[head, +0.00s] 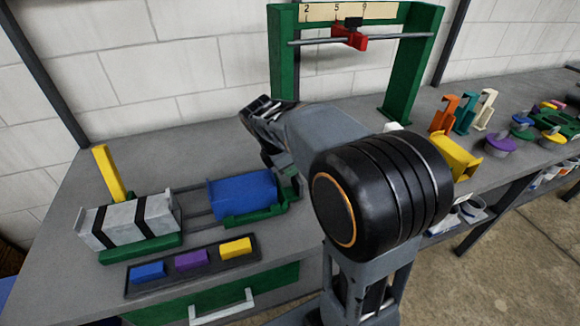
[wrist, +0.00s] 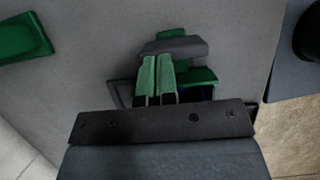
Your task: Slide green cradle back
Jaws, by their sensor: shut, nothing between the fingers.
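In the wrist view, green parts that look like the cradle (wrist: 198,76) show just beyond and right of my fingers. My gripper (wrist: 158,62) is shut and empty, with its two fingers together close to these parts. I cannot tell whether they touch. In the head view my arm hides most of the fingers, which are low by the cradle's right end.
A grey block with black bands (head: 130,220) sits at the rails' left end, with a yellow post (head: 108,173) behind. A tray (head: 215,262) of coloured blocks lies in front. A green gantry (head: 405,70) with a red slider (head: 350,40) stands behind my arm.

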